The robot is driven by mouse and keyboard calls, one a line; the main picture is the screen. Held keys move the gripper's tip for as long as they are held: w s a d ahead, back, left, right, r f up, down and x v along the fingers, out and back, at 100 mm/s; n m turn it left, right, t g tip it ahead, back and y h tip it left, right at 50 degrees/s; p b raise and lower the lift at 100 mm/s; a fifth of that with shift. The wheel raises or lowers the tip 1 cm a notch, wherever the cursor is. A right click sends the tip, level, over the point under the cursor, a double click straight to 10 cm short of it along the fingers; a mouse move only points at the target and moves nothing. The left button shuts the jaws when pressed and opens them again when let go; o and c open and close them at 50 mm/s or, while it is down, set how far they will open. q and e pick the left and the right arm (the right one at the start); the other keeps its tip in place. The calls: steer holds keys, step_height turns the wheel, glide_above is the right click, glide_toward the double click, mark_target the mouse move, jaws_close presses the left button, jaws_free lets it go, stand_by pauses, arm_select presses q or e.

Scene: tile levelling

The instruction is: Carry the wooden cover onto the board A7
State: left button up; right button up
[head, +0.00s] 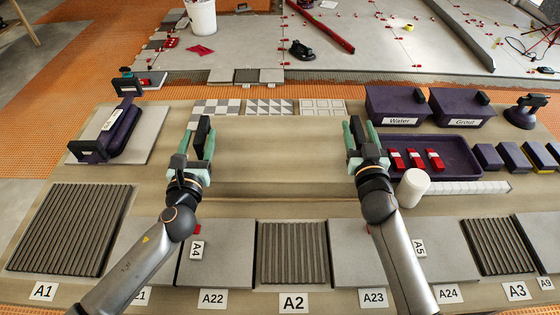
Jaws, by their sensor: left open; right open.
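The wooden cover (280,160) appears to be the broad beige block in the middle of the table, close in colour to the tabletop. My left gripper (200,140) is at its left end with green fingers apart. My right gripper (359,135) is at its right end, also with fingers apart. I cannot tell whether either touches the wood. No label reading A7 is legible. A grey board (85,152) at the left bears a purple handled tool (122,132) whose small label I cannot read.
Boards labelled A1 (70,228), A2 (292,252) and A3 (498,247), with plain grey ones between, line the front. Purple Water (397,106) and Grout (460,106) boxes, a purple tray (466,147) and a white cylinder (413,188) stand right. Patterned tiles (270,107) lie behind.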

steer(key=shift+r, duration=0.1)
arm_select(q)
steer(key=s, duration=0.9)
arm_select(e)
step_height(320, 180, up, 10)
steer(key=shift+f, duration=0.1)
arm_select(q)
steer(key=shift+r, duration=0.1)
